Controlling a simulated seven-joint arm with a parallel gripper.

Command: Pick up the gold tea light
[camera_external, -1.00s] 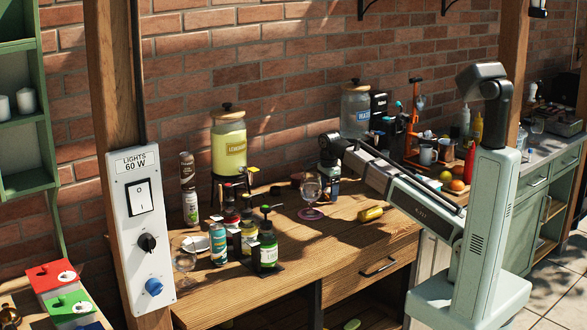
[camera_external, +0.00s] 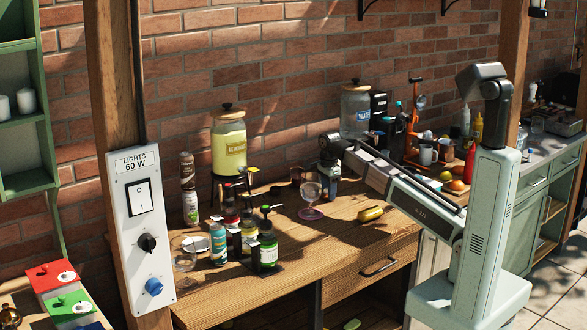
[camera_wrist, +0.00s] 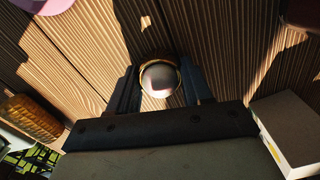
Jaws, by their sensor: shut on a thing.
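The gold tea light (camera_wrist: 160,77) is a small round cup with a gold rim and a pale centre. In the wrist view it sits between the two dark fingers of my gripper (camera_wrist: 160,84), which are shut on it from left and right. Planks of the wooden table show behind it; I cannot tell whether it still touches them. In the outside view my gripper (camera_external: 329,185) is low over the back of the table, left of the arm's long link. The tea light cannot be made out there.
A wine glass (camera_external: 311,190) stands close to my gripper on the left. A yellow cylinder (camera_external: 370,214) lies to the front right. A lemonade jar (camera_external: 229,145) and several bottles stand further left. In the wrist view a pale box (camera_wrist: 287,130) is close on the right.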

